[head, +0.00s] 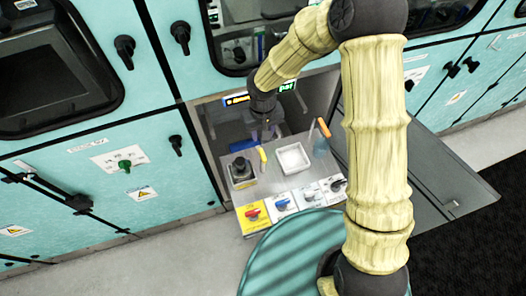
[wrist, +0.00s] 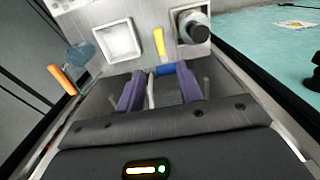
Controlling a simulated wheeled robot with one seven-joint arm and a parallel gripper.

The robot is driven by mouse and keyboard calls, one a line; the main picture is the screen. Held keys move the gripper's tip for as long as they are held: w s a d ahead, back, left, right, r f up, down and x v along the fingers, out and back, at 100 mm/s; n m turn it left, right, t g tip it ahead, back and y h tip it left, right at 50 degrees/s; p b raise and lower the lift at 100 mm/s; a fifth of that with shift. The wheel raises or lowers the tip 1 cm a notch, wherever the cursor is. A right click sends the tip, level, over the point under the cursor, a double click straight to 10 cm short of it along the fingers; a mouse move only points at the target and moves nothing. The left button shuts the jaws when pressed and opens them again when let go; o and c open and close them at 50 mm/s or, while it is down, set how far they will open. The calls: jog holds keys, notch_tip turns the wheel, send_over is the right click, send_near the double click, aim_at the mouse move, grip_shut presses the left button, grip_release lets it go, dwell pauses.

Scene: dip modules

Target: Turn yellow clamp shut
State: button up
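The yellow clamp handle (wrist: 159,40) sticks up from the pale panel in the wrist view, just beyond my fingertips. It also shows as a small yellow piece (head: 263,154) in the head view. A blue part (wrist: 167,69) lies below the handle, close to the fingertips; I cannot tell whether they touch it. My gripper (wrist: 160,88) has its two purple fingers spread apart, with nothing clearly held between them. In the head view my gripper (head: 262,130) hangs over the back of the panel, and its fingers are hard to make out.
A white square tray (head: 293,158) sits right of the clamp, a black knob (head: 241,167) left of it. Red (head: 252,214) and blue (head: 282,204) knobs line the front. Cabinet walls enclose the bay.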

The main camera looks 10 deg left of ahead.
aim_at(263, 154)
notch_tip(263, 154, down, 13)
jog(key=shift+r+p, duration=0.1)
jog(key=shift+p, duration=0.5)
grip_shut()
